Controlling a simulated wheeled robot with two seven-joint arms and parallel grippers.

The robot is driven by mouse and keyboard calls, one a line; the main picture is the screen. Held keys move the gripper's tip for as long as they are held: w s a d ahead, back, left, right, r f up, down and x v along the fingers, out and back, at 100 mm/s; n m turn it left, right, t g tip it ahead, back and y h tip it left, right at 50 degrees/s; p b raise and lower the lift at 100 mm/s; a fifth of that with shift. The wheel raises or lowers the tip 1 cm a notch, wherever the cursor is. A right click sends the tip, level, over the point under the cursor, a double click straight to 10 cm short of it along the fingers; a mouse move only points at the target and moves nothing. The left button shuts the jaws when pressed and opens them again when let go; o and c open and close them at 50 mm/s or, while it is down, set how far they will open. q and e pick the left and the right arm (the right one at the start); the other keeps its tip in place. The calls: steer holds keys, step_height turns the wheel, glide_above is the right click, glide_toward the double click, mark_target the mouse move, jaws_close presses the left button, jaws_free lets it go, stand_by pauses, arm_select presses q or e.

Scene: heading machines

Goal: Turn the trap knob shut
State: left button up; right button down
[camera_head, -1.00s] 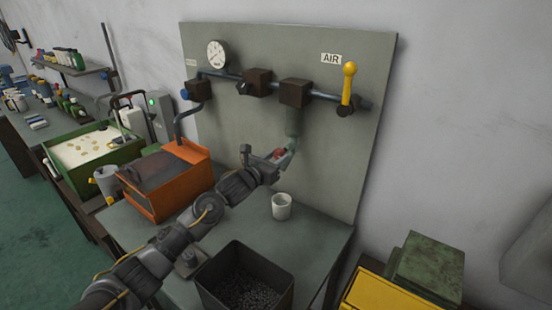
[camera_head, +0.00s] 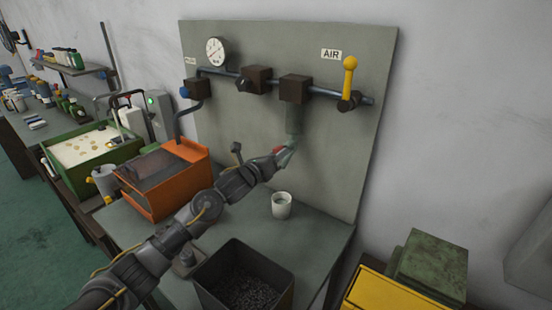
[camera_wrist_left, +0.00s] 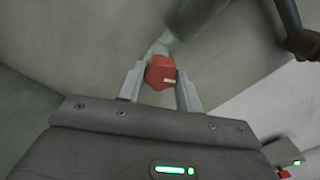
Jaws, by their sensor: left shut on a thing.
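The trap knob is a small red knob (camera_head: 279,150) at the lower end of a greenish translucent trap (camera_head: 292,128) that hangs below the right-hand dark block on the pipe. My left gripper (camera_head: 281,153) reaches it from the lower left, its fingers partly hidden in the head view. In the left wrist view the red knob (camera_wrist_left: 160,73) sits between the two grey fingers (camera_wrist_left: 158,88), and they are shut on it. A white mark shows on the knob's face. My right gripper is not in view.
A white cup (camera_head: 281,206) stands on the bench below the trap. A dark bin (camera_head: 215,288) of small parts is in front. An orange machine (camera_head: 178,190) stands left. A yellow lever (camera_head: 349,78) and a gauge (camera_head: 215,50) are on the panel above.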

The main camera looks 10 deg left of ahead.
arm_select(q)
steer(key=shift+d+r+n+p, duration=0.1)
steer(key=shift+n+p, duration=0.2)
steer(key=shift+n, duration=5.8)
steer(key=o, duration=1)
steer(key=shift+s, duration=0.1)
steer(key=b+v, duration=0.3)
steer(key=v, duration=0.7)
steer(key=shift+s, duration=0.3)
